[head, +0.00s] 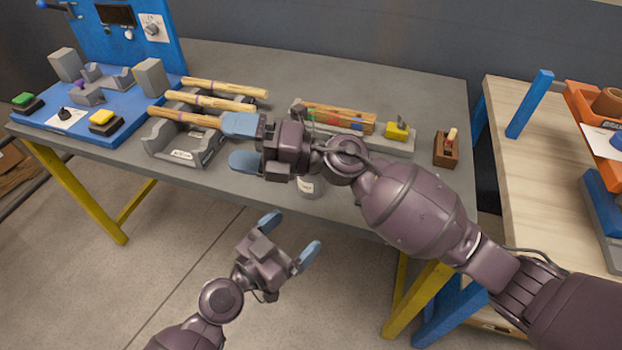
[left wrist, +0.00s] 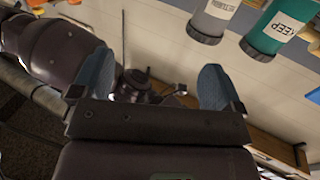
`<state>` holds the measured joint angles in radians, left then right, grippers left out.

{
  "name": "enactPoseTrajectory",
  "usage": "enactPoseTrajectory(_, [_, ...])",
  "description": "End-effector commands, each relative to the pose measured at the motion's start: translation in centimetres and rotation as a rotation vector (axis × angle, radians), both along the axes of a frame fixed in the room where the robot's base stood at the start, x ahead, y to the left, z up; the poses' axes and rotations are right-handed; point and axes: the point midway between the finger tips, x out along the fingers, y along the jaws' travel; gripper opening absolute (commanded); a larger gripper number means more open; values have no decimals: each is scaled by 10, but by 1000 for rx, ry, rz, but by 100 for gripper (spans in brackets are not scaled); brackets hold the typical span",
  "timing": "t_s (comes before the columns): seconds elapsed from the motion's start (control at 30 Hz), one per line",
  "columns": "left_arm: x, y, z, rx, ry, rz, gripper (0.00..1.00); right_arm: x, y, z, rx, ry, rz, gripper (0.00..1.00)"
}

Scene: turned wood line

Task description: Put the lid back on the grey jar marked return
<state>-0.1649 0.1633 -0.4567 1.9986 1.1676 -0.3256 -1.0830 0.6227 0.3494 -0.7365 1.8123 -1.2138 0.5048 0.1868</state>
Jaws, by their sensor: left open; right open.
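I cannot make out the lid. My left gripper (head: 290,238) is open and empty in front of the bench; its fingers also show in the left wrist view (left wrist: 155,84). My right gripper (head: 235,142) is open, its fingertips over the bench near the handle rack.
A teal jar marked keep (left wrist: 278,28) stands beside the grey one. Turned wooden handles (head: 225,88) lie on a grey rack (head: 185,148). A blue fixture (head: 125,125) is left, a brown holder (head: 446,150) right. The back of the grey bench (head: 330,75) is clear.

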Motion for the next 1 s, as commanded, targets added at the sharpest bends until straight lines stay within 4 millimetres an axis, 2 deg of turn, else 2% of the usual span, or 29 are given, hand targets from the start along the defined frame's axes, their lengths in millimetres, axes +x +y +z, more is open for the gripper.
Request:
enactPoseTrajectory(0.17, [16,-6,2,-41,-46,60,93,-4,16,-25,-264,-168,182,94])
enactPoseTrajectory(0.37, [34,-9,-1,-65,-74,146,93,7,10,-57,-600,-321,348,94])
enactPoseTrajectory(0.5, [47,-10,-7,-66,-76,213,93,27,-8,-73,-857,-407,434,94])
enactPoseTrajectory(0.63, [58,-9,-15,-54,-67,278,93,52,-34,-80,-1108,-462,487,94])
enactPoseTrajectory(0.8, [69,-8,-27,-26,-44,351,93,86,-71,-75,-1406,-494,514,94])
enactPoseTrajectory(1.0, [77,-6,-38,5,-19,403,93,111,-101,-61,-1625,-494,509,94])
